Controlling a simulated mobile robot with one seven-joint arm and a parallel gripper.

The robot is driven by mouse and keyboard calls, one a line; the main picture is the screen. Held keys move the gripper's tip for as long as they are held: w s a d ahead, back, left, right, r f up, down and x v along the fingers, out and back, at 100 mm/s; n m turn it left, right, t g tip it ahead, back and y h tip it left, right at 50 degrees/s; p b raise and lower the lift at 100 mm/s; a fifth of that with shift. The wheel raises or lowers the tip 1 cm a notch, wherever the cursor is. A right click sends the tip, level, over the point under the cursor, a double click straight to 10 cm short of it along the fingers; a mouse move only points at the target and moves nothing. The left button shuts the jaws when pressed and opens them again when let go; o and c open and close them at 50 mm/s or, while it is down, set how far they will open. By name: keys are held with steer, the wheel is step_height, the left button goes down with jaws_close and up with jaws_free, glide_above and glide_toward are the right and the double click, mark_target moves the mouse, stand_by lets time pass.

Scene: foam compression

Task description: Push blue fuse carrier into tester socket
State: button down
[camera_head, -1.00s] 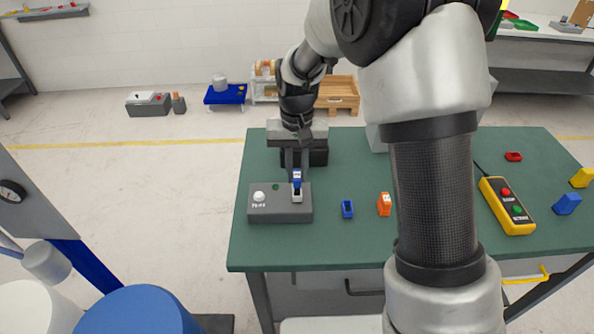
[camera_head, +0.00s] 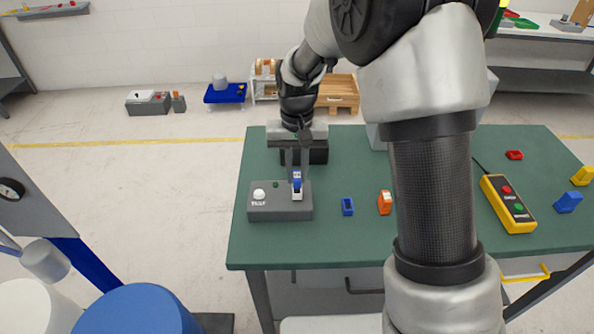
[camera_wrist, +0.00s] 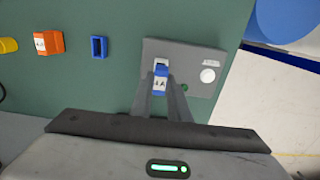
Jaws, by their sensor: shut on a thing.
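The blue fuse carrier (camera_head: 297,181) with a white label is upright at the socket of the grey tester (camera_head: 265,211). My gripper (camera_head: 297,175) is shut on the carrier from behind and above. In the wrist view the carrier (camera_wrist: 161,77) sits between the two fingertips (camera_wrist: 161,85), right at the pale socket (camera_wrist: 161,63). The carrier's lower end is hidden, so I cannot tell how deep it sits. The tester has a white knob (camera_head: 259,195) and a small green light (camera_head: 276,185).
A blue open holder (camera_head: 347,207) and an orange carrier (camera_head: 384,203) stand right of the tester. A yellow pendant (camera_head: 508,204) lies farther right, near red (camera_head: 514,155), blue (camera_head: 568,202) and yellow (camera_head: 582,176) pieces. The green table (camera_head: 290,250) is clear in front.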

mark_target(297, 175)
steer(key=shift+f+b, duration=0.6)
steer(key=shift+f, duration=0.4)
steer(key=c, duration=1.6)
jaws_free()
steer(key=shift+r, duration=0.1)
steer(key=shift+r+p, duration=2.1)
steer(key=shift+r, duration=0.8)
